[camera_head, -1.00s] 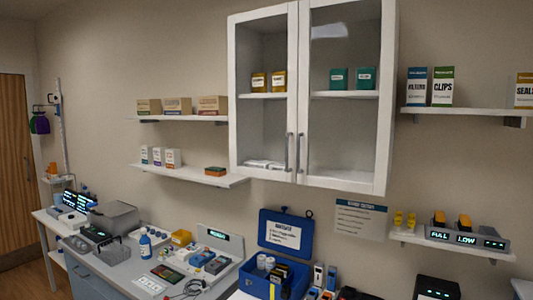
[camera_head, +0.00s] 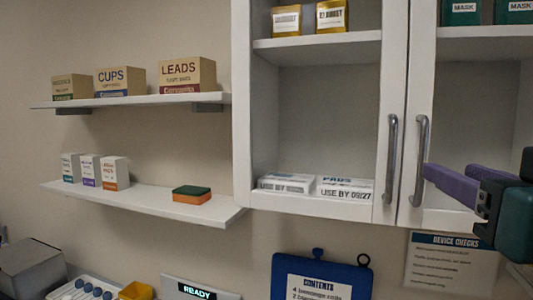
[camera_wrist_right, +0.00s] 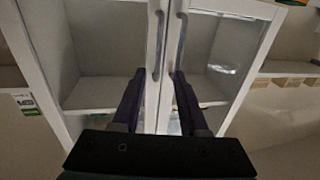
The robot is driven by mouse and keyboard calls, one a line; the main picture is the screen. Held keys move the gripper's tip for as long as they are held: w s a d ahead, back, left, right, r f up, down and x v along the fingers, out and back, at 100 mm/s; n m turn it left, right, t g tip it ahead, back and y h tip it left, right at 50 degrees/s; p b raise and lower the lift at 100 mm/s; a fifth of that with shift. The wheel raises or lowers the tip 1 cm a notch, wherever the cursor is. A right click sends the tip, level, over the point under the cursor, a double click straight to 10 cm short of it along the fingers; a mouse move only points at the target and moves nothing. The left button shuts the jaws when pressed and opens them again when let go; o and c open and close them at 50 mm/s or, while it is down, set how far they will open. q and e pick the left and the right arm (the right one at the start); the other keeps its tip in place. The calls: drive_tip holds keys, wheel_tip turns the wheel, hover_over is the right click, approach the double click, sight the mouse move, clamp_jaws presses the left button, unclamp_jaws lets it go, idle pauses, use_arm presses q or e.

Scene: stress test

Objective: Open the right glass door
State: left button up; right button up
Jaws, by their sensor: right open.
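The right glass door (camera_head: 478,120) of the white wall cabinet is shut beside the left door (camera_head: 310,110). Its upright metal handle (camera_head: 421,160) stands near the meeting edge, next to the left door's handle (camera_head: 391,160). My right gripper (camera_head: 428,172) comes in from the right with purple fingers, tips close to the right handle. In the wrist view, which looks upside down, the right gripper (camera_wrist_right: 159,72) is open. The right door's handle (camera_wrist_right: 157,45) lines up between its fingers; the left door's handle (camera_wrist_right: 181,45) is by the other fingertip. Contact is unclear. My left gripper is not in view.
Two shelves hold cartons (camera_head: 189,76) and small boxes (camera_head: 115,173) left of the cabinet. White packs (camera_head: 345,188) lie behind the left glass. A notice (camera_head: 450,265) hangs under the right door.

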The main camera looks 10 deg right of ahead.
sight(424, 159)
drive_tip(key=p+x, duration=0.3)
drive_tip(key=x, duration=0.4)
drive_tip(key=shift+w+d+r, duration=0.1)
drive_tip(key=shift+w+d, duration=0.1)
drive_tip(key=shift+d, duration=0.1)
drive_tip(key=shift+w+d+p, duration=0.1)
drive_tip(key=shift+w+p, duration=0.25)
drive_tip(key=shift+w, duration=0.1)
clamp_jaws()
idle(0.7)
